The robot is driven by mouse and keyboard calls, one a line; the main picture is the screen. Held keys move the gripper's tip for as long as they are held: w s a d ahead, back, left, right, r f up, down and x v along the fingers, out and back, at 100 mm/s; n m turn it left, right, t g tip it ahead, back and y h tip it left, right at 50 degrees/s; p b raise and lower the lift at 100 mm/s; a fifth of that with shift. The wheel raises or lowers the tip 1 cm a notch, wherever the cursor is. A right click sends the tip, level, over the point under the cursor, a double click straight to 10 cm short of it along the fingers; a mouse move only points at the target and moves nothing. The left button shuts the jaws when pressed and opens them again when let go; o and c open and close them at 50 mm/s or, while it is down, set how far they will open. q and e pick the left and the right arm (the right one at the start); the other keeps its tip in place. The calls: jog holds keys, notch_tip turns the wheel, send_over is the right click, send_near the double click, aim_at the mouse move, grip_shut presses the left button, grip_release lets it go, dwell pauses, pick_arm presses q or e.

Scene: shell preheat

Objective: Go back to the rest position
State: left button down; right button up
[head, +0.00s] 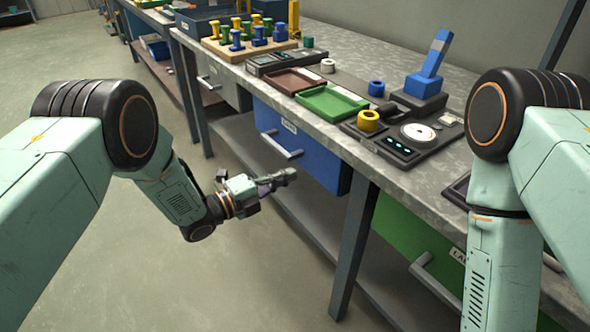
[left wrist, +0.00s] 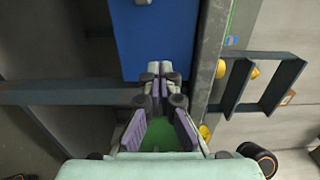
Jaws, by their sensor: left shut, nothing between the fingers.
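My left gripper (head: 272,183) hangs in front of the workbench, below the level of its top, near the blue drawer (head: 300,140). It is shut with nothing in it. In the left wrist view its fingers (left wrist: 160,75) meet at the tips, with the blue drawer front (left wrist: 152,40) beyond them. My right arm comes down at the right edge of the head view, beside the bench; its gripper is out of the picture.
The bench top (head: 345,50) bears a red tray (head: 291,81), a green tray (head: 331,101), a dark device with a round plate (head: 418,132), a blue lever (head: 430,65) and a pegboard (head: 250,47). A green drawer (head: 400,229) is below. Floor at left is clear.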

pick_arm(q)
jog(key=p+v, duration=0.1)
jog(key=v, duration=0.5)
jog(key=s+a+f+n+g+y, duration=0.1)
jog(key=s+a+f+n+y, duration=0.35)
jog(key=f+n, duration=0.35)
jog(key=s+a+f+n+g+y, duration=0.1)
jog(key=s+a+f+n+y, duration=0.2)
jog(key=s+f+n+y, duration=0.5)
jog(key=s+a+r+n+g+p, duration=0.1)
jog(key=s+a+n+g, duration=0.1)
jog(key=s, duration=0.7)
jog(key=s+a+r+n+g+y, duration=0.1)
jog(key=s+a+n+g, duration=0.2)
jog(key=s+n, duration=0.3)
jog(key=s+a+r+n+g+y+p, duration=0.1)
jog(key=s+n, duration=0.4)
jog(key=s, duration=0.7)
jog(key=a+g, duration=0.1)
jog(key=g, duration=0.1)
jog(key=shift+a+g+p, duration=0.15)
jog(key=shift+g+p, duration=0.15)
jog(key=shift+p, duration=0.05)
